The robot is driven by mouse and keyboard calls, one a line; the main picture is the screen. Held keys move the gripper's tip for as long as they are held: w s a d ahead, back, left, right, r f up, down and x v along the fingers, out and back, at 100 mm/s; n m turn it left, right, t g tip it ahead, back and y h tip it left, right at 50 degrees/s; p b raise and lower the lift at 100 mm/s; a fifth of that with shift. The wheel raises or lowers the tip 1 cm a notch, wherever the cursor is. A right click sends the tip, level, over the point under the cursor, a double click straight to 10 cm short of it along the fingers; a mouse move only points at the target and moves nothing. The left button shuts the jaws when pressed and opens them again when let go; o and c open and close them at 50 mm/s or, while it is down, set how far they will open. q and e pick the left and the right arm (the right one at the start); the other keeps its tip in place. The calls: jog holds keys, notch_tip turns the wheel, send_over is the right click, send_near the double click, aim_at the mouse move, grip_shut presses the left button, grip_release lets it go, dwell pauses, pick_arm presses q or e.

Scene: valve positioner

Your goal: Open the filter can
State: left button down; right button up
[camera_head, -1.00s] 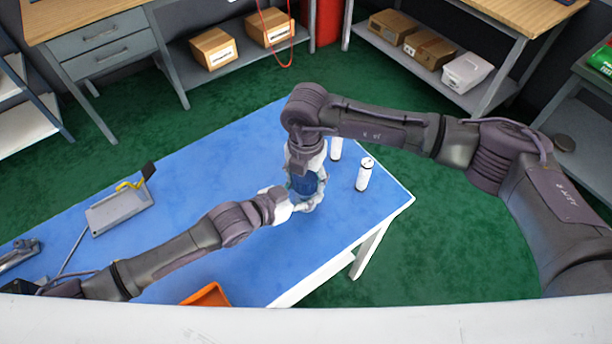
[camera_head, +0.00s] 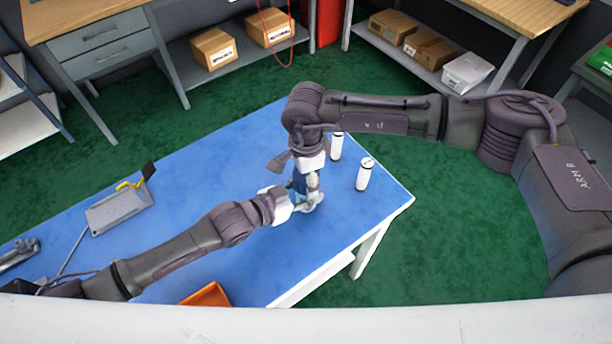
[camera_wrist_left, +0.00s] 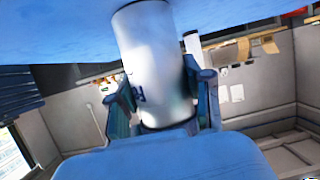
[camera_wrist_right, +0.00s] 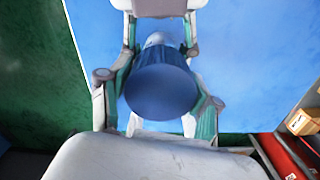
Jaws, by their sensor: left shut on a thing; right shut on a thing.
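The filter can stands on the blue table (camera_head: 225,180), mostly hidden by my two grippers in the head view. Its white body (camera_wrist_left: 155,65) fills the middle of the left wrist view, between the fingers of my left gripper (camera_wrist_left: 163,100). My left gripper (camera_head: 300,203) reaches it from the left side and is shut on the body. In the right wrist view a dark blue cylindrical part (camera_wrist_right: 160,90), seemingly the can's lid, sits between my right gripper's fingers (camera_wrist_right: 158,95). My right gripper (camera_head: 306,186) comes down from above, shut on that blue part.
Two white cylinders (camera_head: 337,146) (camera_head: 364,174) stand just right of the grippers, near the table's right end. An orange tray (camera_head: 207,295) lies at the front edge. A grey fixture with a yellow part (camera_head: 117,210) is on the left. The table between is clear.

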jog(key=n, duration=1.6)
jog(key=shift+r, duration=0.15)
jog(key=shift+r, duration=1.05)
jog(key=shift+r, duration=2)
pick_arm(q)
jog(key=shift+c, duration=2)
grip_release()
